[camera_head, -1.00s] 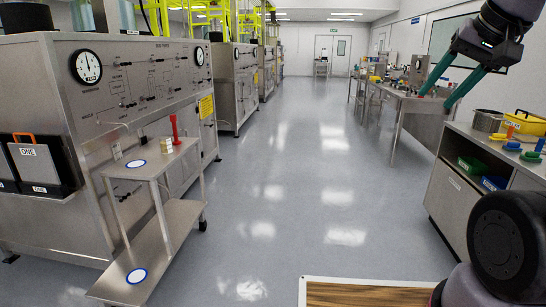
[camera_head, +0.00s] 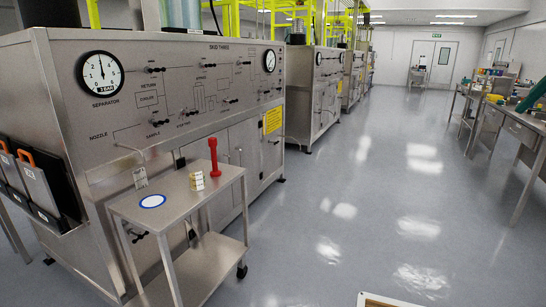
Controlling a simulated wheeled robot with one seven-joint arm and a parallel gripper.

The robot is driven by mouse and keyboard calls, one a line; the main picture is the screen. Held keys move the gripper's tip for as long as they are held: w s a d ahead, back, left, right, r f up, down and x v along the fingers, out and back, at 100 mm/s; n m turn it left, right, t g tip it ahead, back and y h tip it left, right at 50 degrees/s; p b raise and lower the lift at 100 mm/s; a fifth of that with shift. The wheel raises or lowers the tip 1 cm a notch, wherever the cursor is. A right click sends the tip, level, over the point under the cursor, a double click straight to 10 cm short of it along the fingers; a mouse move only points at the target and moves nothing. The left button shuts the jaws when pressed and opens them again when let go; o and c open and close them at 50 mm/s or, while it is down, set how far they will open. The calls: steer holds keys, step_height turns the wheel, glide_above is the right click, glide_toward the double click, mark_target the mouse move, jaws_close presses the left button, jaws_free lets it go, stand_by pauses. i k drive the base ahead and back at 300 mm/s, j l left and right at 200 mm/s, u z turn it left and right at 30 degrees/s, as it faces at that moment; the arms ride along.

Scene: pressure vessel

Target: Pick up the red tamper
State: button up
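The red tamper (camera_head: 213,157) stands upright on the top shelf of a steel cart (camera_head: 173,205), near its back right corner. It has a round knob on top and a wider foot. A small stack of pale and yellowish pieces (camera_head: 197,181) stands just left of it.
A steel panel machine (camera_head: 180,95) with gauges stands right behind the cart. A white disc with a blue rim (camera_head: 152,201) lies on the cart top. The grey floor (camera_head: 350,220) right of the cart is clear. A workbench (camera_head: 515,130) stands at the far right.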

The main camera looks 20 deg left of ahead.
mark_target(213, 142)
steer(key=i+u, duration=0.3)
steer(key=i, duration=0.2)
steer(key=i+l+u, duration=0.15)
steer(key=i+u, duration=0.15)
steer(key=i, duration=0.15)
steer(key=i+j+u, duration=0.1)
steer(key=u, duration=0.25)
steer(key=i+u, duration=0.55)
steer(key=u, duration=0.2)
steer(key=i+j+u, duration=0.25)
steer(key=i, duration=0.15)
steer(key=i+u, duration=0.2)
steer(key=i, duration=0.25)
